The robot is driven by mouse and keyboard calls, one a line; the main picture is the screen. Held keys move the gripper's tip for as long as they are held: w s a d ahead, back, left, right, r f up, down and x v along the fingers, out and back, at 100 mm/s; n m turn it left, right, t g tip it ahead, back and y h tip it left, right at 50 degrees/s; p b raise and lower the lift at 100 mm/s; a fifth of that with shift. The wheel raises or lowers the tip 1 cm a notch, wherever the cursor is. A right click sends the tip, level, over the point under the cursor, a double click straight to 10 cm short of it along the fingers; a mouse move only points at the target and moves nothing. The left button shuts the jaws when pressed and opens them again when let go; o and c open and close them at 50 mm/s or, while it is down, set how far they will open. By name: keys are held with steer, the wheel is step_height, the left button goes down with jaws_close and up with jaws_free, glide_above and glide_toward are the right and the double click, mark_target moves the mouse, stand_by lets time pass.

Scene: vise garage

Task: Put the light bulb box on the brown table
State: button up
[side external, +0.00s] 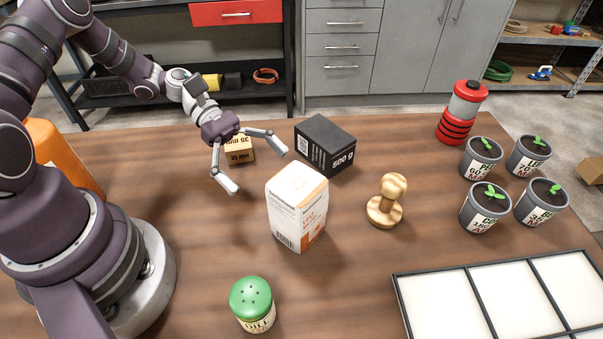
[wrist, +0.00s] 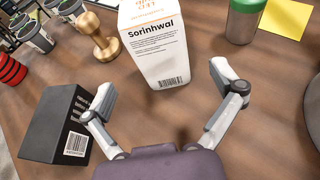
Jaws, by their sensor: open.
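The light bulb box (side external: 297,205), white with orange print, appears to stand upright on the brown table (side external: 350,270). In the wrist view the box (wrist: 153,45) is ahead of my gripper, its top cut off by the frame. My gripper (side external: 256,168) is open, with its two fingers spread wide and nothing between them. It is to the left of the box in the side view, and the fingers look apart from it.
A black box (side external: 325,145) and a small brown box (side external: 239,149) are behind the light bulb box. A wooden stamp (side external: 386,202) stands to its right, and a green-lidded shaker (side external: 252,304) in front. Potted seedlings (side external: 486,207), a red-black canister (side external: 461,112) and a panelled tray (side external: 399,290) are farther right.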

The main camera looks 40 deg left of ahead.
steer(key=v, duration=0.6)
steer(key=s+r+m+t+y, duration=0.5)
steer(key=r+m+y, duration=0.7)
steer(key=m, duration=0.6)
steer(key=shift+s+a+t+y, duration=0.3)
steer(key=shift+s+y, duration=0.4)
steer(key=shift+s, duration=0.25)
